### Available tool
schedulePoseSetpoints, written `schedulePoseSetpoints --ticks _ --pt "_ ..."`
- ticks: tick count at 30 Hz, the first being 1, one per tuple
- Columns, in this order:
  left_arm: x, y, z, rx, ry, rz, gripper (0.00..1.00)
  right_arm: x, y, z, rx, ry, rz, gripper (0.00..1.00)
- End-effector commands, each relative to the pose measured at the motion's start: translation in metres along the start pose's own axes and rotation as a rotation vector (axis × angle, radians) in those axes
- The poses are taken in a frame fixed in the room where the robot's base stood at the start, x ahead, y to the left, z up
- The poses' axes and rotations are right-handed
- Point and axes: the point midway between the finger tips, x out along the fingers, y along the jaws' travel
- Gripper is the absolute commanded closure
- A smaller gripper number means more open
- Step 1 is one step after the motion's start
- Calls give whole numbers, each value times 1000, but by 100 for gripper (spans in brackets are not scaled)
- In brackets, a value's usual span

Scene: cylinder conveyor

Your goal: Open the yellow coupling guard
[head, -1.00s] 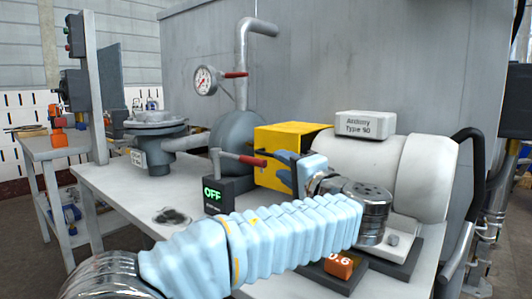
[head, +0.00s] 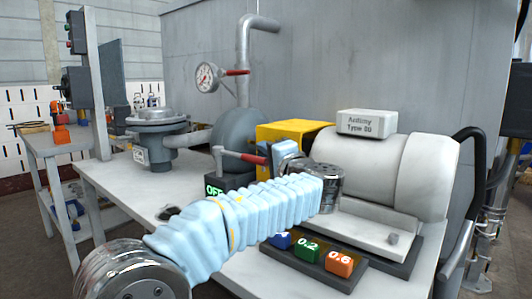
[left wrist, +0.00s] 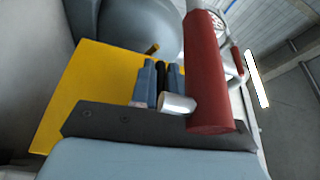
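The yellow coupling guard (head: 290,131) sits between the grey pump (head: 238,133) and the white motor (head: 370,170). Its top shows in the head view; my arm hides much of its lower front. In the left wrist view its broad yellow face (left wrist: 85,85) lies on the left. My left gripper (head: 284,154) is close at the guard's near side. In the left wrist view its blue-grey fingers (left wrist: 161,82) are close together with a narrow black part between them. I cannot tell whether they pinch anything. A small yellow piece (left wrist: 152,48) shows just beyond the fingertips. My right gripper is not in view.
A red-handled lever (head: 240,157) is right beside my left gripper; its handle also looms close in the left wrist view (left wrist: 208,75). The OFF display box (head: 215,187) is partly behind my arm. Numbered blocks (head: 308,250) stand on the front tray. A grey wall stands behind.

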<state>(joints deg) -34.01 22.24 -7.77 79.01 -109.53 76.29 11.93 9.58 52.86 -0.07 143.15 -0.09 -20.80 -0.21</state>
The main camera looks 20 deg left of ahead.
Motion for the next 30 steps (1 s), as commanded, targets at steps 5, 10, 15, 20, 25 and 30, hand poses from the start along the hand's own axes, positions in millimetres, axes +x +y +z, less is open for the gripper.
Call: schedulePoseSetpoints --ticks 5,10,15,20,25,30 --pt "0 0 0 0 0 1 100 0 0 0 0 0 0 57" --pt "0 0 0 1 0 1 100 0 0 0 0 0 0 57" --pt "0 -3 0 0 0 1 100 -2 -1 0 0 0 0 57" --pt "0 -12 0 -1 1 -1 100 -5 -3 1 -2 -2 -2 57" --pt "0 -34 -1 -4 1 -3 100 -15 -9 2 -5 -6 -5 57" --pt "2 -66 -5 -2 2 -5 100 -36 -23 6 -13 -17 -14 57"
